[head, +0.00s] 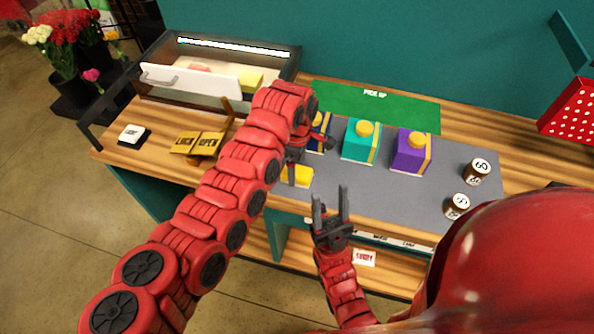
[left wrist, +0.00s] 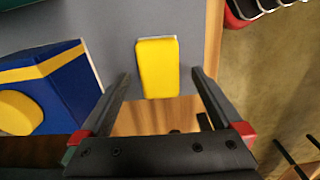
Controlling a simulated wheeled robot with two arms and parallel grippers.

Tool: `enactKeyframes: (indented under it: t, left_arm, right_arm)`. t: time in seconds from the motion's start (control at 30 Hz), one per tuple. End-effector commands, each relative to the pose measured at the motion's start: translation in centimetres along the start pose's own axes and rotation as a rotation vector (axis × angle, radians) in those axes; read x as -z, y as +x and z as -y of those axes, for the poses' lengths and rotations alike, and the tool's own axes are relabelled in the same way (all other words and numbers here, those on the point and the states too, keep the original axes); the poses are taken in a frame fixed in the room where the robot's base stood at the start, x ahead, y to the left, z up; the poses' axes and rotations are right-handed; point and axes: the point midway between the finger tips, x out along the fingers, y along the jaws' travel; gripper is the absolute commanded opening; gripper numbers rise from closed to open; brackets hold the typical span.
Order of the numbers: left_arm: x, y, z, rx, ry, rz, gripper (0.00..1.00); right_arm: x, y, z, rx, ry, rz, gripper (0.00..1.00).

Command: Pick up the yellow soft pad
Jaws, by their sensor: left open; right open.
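The yellow soft pad (head: 300,177) lies on the grey mat (head: 455,178) near its front left edge, partly hidden by my left gripper (head: 292,172) in the head view. In the left wrist view the yellow pad (left wrist: 157,68) shows between the two fingertips of my open left gripper (left wrist: 161,78), with a gap on each side. I cannot tell the height of the fingers above it. My right gripper (head: 330,197) is open and empty in front of the counter's front edge.
Two small round pots (head: 476,171) are at right. A glass case (head: 215,72) holds another yellow block (head: 250,82).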

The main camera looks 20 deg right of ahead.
Motion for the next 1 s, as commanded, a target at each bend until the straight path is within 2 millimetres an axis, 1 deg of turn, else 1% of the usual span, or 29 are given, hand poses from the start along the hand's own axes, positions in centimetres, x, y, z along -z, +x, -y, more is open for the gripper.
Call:
enactKeyframes:
  t: [0.03, 0.1, 0.2, 0.3, 0.57, 0.6, 0.67, 0.8, 0.97, 1.0]
  left_arm:
    - [0.1, 0.0, 0.0, 0.005, 0.002, -0.002, 1.0]
    - [0.2, 0.8, -0.1, 0.004, 0.001, -0.002, 1.0]
    - [0.1, 2.0, -0.1, 0.002, 0.002, -0.002, 1.0]
    - [0.1, 2.7, -0.1, 0.003, 0.001, -0.001, 1.0]
    - [0.1, 3.1, -0.2, -0.001, 0.001, 0.0, 1.0]
    - [0.1, 3.1, -0.2, -0.001, 0.001, 0.0, 0.98]
    - [0.1, 3.1, -0.2, 0.0, 0.0, 0.0, 0.87]
    - [0.1, 3.1, -0.2, 0.0, 0.001, 0.0, 0.62]
    - [0.1, 3.1, -0.2, 0.0, 0.0, 0.0, 0.33]
    - [0.1, 3.1, -0.1, 0.0, 0.0, 0.0, 0.26]
  right_arm:
    - [0.1, 0.8, 0.0, 0.0, 0.0, 0.0, 0.5]
    - [0.2, 1.2, -0.1, 0.0, 0.0, 0.0, 0.5]
    - [0.2, 1.5, -0.1, 0.0, 0.0, 0.0, 0.5]
    - [0.3, 1.6, -0.1, 0.0, 0.0, 0.0, 0.5]
    - [0.3, 1.6, -0.1, 0.0, 0.0, 0.0, 0.5]
    - [0.3, 1.6, -0.1, 0.0, 0.0, 0.0, 0.5]
    - [0.3, 1.6, -0.1, 0.0, 0.0, 0.0, 0.5]
    - [0.3, 1.6, -0.1, 0.0, 0.0, 0.0, 0.5]
    - [0.3, 1.6, -0.1, 0.0, 0.0, 0.0, 0.5]
    - [0.3, 1.6, -0.1, 0.0, 0.0, 0.0, 0.5]
